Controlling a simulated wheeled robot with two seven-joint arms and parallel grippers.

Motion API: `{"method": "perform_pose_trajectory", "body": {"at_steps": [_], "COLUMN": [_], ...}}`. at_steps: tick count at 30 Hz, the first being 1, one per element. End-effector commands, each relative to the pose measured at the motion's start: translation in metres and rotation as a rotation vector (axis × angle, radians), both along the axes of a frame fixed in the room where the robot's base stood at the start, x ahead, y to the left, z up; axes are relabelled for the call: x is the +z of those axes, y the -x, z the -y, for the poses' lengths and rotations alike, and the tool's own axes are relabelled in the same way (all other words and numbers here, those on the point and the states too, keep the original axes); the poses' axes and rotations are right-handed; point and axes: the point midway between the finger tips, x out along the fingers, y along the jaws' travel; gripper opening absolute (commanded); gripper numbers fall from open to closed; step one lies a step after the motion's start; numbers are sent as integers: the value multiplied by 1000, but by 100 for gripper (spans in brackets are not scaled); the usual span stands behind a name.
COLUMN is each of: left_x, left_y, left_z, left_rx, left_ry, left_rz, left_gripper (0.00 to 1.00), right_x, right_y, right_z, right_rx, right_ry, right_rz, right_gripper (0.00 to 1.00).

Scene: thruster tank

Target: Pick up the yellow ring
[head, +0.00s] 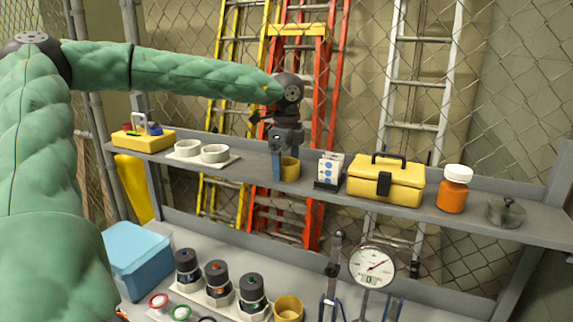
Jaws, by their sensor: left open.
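A yellow ring-like piece (291,169) stands on the upper shelf, left of the small card stand. A second yellow, cup-like round piece (288,308) stands on the lower bench; I cannot tell which one the task calls the yellow ring. My left gripper (284,162) points down at the upper piece, its jaws open. One grey-blue finger shows at the left side of that piece, close to or touching it. The other finger is hidden or too small to make out. My right gripper is out of view.
On the upper shelf (480,219) are white rings on a tray (201,159), a card stand (329,172), a yellow toolbox (386,183), an orange bottle (454,190) and a lidded pot (505,213). Below are dark-topped jars (218,283), coloured rings, a dial gauge (371,266) and a blue box (137,260).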

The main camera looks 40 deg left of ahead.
Motion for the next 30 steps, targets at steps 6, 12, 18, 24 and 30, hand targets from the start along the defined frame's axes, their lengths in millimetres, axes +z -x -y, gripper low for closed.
{"method": "perform_pose_trajectory", "body": {"at_steps": [6,12,18,24,30], "left_x": [-6,-7,-7,-6,-5], "left_y": [0,0,0,0,0], "left_z": [0,0,0,0,0], "left_rx": [0,0,0,0,0], "left_ry": [-1,-1,0,0,-2], "left_rz": [2,2,1,1,2], "left_gripper": [89,85,45,41,41], "right_x": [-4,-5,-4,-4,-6], "right_y": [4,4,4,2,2], "right_z": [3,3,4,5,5], "right_rx": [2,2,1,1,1], "right_ry": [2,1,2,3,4], "right_rz": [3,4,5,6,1], "right_gripper": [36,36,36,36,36]}}
